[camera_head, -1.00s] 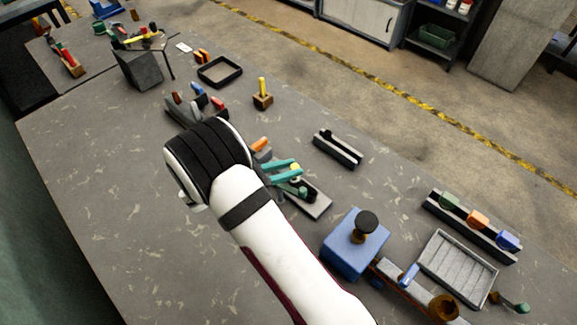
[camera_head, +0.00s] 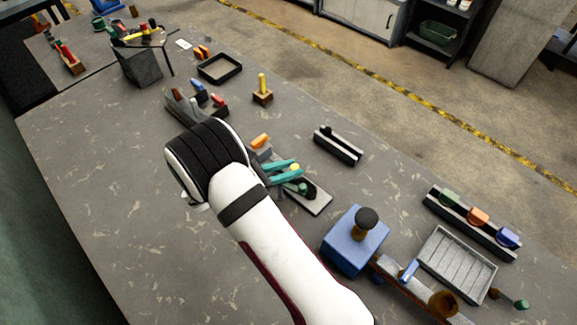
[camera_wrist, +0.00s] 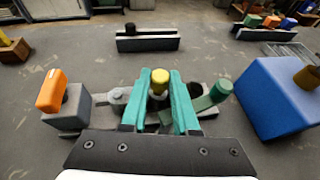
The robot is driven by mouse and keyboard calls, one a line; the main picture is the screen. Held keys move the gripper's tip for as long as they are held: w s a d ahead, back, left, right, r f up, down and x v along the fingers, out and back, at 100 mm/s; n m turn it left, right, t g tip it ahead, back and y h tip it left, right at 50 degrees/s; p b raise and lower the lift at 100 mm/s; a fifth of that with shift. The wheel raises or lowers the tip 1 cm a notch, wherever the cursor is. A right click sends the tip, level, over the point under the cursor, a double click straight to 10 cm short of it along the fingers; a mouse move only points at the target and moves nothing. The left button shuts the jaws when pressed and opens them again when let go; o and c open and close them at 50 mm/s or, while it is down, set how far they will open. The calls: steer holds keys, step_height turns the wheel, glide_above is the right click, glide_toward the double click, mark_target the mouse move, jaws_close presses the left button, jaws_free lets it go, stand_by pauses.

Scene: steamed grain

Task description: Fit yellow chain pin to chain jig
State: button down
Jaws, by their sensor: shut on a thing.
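The yellow chain pin (camera_wrist: 160,76) shows its yellow head between the teal fingers of my gripper (camera_wrist: 161,92) in the wrist view. The gripper is shut on it, with the pin about upright. In the head view the yellow head (camera_head: 295,167) shows at the fingertips. The chain jig (camera_head: 319,203) is a flat grey plate under and beside the fingers. In the wrist view a grey link (camera_wrist: 117,96) lies left of the fingers and a green-headed piece (camera_wrist: 220,90) stands to their right. The fingers hide the pin's lower end, so I cannot tell if it is seated.
An orange-handled piece in a grey block (camera_wrist: 70,118) stands close on the left. A blue box with a dark knob (camera_head: 350,245) stands close on the right. A black slotted holder (camera_head: 338,148) lies beyond. A wooden block with a yellow peg (camera_head: 262,96) stands farther back.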

steer(key=shift+f, duration=0.1)
steer(key=c, duration=0.6)
jaws_free()
steer(key=shift+s+a, duration=0.1)
steer(key=v, duration=1.5)
steer(key=shift+a+r, duration=0.2)
steer(key=shift+r, duration=0.05)
steer(key=shift+s, duration=0.15)
